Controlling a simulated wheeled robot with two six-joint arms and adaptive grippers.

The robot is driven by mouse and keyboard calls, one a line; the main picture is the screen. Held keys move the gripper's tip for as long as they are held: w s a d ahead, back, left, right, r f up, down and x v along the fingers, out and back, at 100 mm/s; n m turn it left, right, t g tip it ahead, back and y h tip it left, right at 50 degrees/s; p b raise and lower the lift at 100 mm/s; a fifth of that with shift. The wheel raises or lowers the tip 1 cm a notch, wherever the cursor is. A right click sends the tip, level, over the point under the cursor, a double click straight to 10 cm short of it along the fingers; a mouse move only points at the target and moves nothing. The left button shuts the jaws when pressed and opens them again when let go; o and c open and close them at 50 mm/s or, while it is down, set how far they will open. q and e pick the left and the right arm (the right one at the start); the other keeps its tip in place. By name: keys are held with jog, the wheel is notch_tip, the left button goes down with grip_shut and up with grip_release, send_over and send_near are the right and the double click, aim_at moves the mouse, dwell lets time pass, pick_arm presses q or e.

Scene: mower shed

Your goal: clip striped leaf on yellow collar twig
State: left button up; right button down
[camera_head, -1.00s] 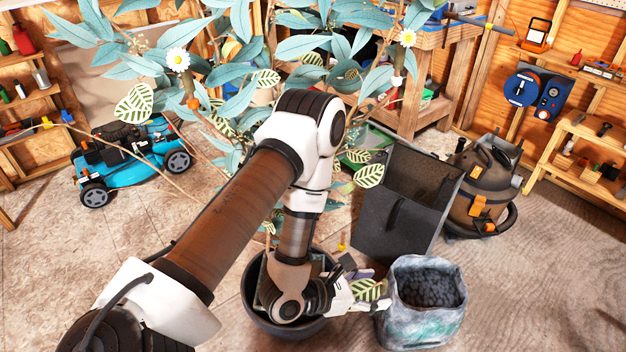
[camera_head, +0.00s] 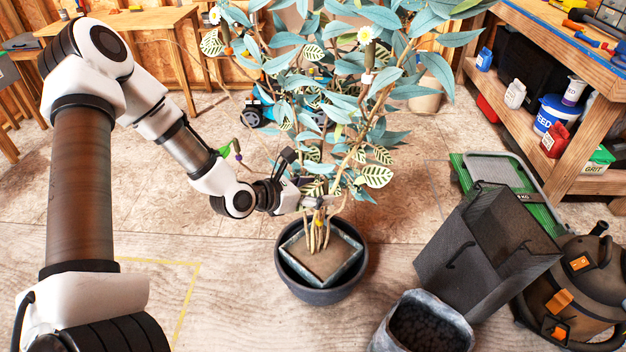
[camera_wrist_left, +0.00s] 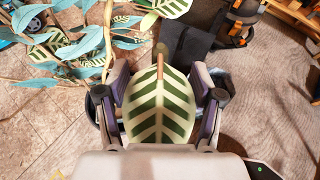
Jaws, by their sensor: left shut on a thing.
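My left gripper (camera_head: 308,200) is at the lower stems of the potted plant (camera_head: 345,110), above the left part of the pot's rim. In the left wrist view, a green and cream striped leaf (camera_wrist_left: 160,108) lies between the fingers of this gripper (camera_wrist_left: 160,98), which is shut on it. The leaf's short brown stalk points away from the gripper. A small yellow spot (camera_head: 319,214) shows on a stem by the fingertips; I cannot tell whether it is the yellow collar. Several other striped leaves, one (camera_head: 377,176) at the right, hang on the plant. My right gripper is not in view.
The dark round pot (camera_head: 318,293) holds the plant. A black open bin (camera_head: 470,245), a grey fabric planter (camera_head: 418,325) and a brown vacuum (camera_head: 585,290) stand at the right. A workbench (camera_head: 590,130) is at the far right. Floor left of the pot is clear.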

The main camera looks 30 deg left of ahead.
pick_arm(q)
jog(key=shift+a+r, duration=0.5)
jog(key=shift+r, duration=0.2)
jog(key=shift+a+f, duration=0.1)
jog(key=shift+a, duration=0.1)
jog(key=shift+w+a+f+b, duration=0.1)
jog(key=shift+f+b, duration=0.2)
jog(key=shift+f, duration=0.1)
jog(key=shift+w+a+f+b, duration=0.1)
jog(key=shift+f+b, duration=0.15)
jog(key=shift+f, duration=0.15)
notch_tip(320, 180, down, 8)
jog(key=b, duration=0.6)
jog(key=shift+s+d+f+b, duration=0.15)
jog(key=shift+f+b, duration=0.1)
jog(key=shift+b, duration=0.4)
jog(key=o, duration=0.9)
jog(key=c, duration=0.5)
